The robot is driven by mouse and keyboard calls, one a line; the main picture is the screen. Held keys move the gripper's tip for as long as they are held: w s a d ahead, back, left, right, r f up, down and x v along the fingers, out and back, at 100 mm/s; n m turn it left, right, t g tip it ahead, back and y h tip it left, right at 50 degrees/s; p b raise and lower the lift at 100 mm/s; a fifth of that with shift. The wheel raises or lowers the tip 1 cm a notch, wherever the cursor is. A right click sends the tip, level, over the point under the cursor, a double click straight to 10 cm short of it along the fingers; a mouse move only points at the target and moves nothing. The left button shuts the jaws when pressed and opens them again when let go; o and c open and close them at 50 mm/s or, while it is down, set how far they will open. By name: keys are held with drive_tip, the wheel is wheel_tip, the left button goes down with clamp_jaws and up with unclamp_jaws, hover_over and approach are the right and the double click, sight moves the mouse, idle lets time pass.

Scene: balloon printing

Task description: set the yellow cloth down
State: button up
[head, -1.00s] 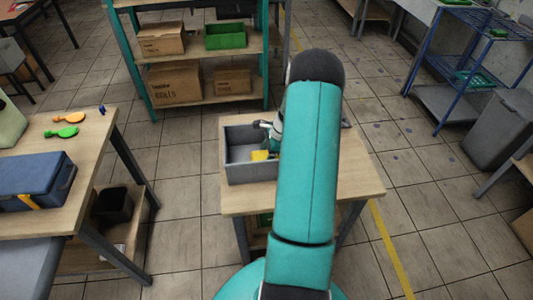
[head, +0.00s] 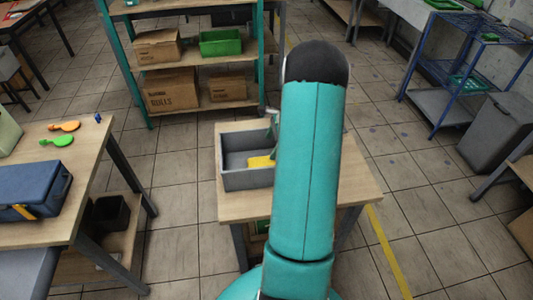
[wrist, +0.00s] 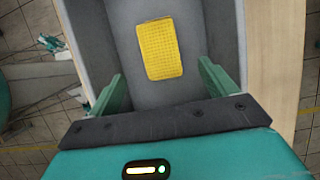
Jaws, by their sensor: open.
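The yellow cloth (wrist: 161,48) lies flat on the floor of the grey bin, seen in the wrist view. It also shows in the head view (head: 261,162), partly hidden by my arm. The grey bin (head: 247,181) stands on a small wooden table (head: 240,206). In the wrist view my gripper (wrist: 161,82) is open, its two green fingers wide apart above the bin, with nothing between them. The cloth lies beyond the fingertips, apart from them. In the head view my arm hides most of the gripper.
A teal shelf at the back holds cardboard boxes (head: 171,89) and a green crate (head: 221,43). A grey trash bin (head: 492,133) stands at right. Floor around the small table is clear.

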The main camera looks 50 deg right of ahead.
drive_tip(key=shift+v, duration=1.45)
drive_tip(key=w+a+r+n+h, duration=0.1)
drive_tip(key=a+r+n, duration=0.5)
drive_tip(key=a+r, duration=0.4)
drive_tip(key=w+a+r+n+h, duration=0.1)
drive_tip(key=w+a+r+n, duration=0.1)
drive_tip(key=a+r+n, duration=0.8)
drive_tip(key=s+a+r+n+t, duration=0.1)
drive_tip(key=s+a+n, duration=0.4)
drive_tip(key=a, duration=0.6)
drive_tip(key=s+a+r+n+t+h, duration=0.1)
drive_tip(key=s+a+r+n, duration=0.3)
drive_tip(key=s+a, duration=0.5)
drive_tip(key=shift+a+n+t, duration=0.4)
drive_tip(key=shift+a+n, duration=0.2)
drive_tip(key=shift+a, duration=0.4)
drive_tip(key=shift+s+a, duration=0.1)
